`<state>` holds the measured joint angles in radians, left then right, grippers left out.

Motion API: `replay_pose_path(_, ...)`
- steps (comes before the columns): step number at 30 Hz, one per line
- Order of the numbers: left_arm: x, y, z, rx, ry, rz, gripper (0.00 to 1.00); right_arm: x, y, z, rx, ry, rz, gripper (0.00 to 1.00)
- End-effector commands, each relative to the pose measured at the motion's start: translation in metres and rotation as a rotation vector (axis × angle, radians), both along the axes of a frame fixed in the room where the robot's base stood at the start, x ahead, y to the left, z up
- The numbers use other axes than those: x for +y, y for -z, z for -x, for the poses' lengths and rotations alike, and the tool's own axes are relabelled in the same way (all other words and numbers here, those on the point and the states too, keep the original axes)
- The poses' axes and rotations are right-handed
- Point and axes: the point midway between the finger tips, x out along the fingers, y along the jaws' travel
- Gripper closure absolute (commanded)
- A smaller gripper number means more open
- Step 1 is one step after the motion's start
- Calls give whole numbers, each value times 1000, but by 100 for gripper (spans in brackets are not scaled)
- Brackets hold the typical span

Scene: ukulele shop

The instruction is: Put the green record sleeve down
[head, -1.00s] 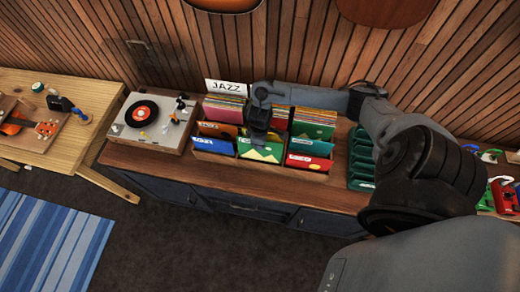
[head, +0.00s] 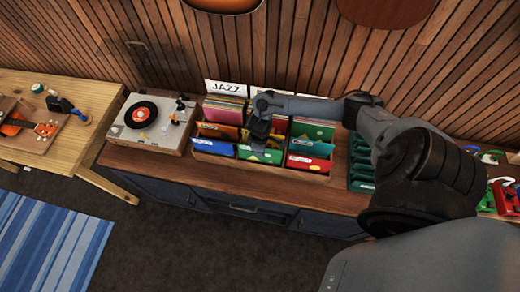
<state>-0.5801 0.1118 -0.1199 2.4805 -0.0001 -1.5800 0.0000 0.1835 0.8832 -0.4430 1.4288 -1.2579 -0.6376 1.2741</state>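The green record sleeve (head: 259,156) with a yellow patch sits upright in the front middle slot of the wooden record crate (head: 313,177). Its upper part is hidden behind my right gripper (head: 257,140). My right gripper points down over the sleeve's top edge, at or touching it. Its fingers are dark and small here, so I cannot tell whether they are closed on the sleeve or apart. My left gripper is not in view.
Blue sleeves (head: 213,147) stand left of the green one and red sleeves (head: 305,163) right. A record player (head: 148,125) is left of the crate, green trays (head: 360,165) right. A JAZZ sign (head: 226,88) stands behind. The cabinet's front edge (head: 240,184) is clear.

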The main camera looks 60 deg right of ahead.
Motion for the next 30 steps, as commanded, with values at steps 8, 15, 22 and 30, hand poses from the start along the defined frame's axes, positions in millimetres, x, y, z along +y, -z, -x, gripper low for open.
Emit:
replay_pose_path(8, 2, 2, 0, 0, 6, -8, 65, 0, 8, 0, -1, 1, 0, 100)
replay_pose_path(15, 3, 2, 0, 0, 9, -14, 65, 0, 8, 0, -1, 0, 0, 69)
replay_pose_path(22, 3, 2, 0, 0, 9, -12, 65, 0, 8, 0, -1, 0, 0, 65)
replay_pose_path(30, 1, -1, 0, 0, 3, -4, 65, 0, -5, -1, -2, -2, 0, 65)
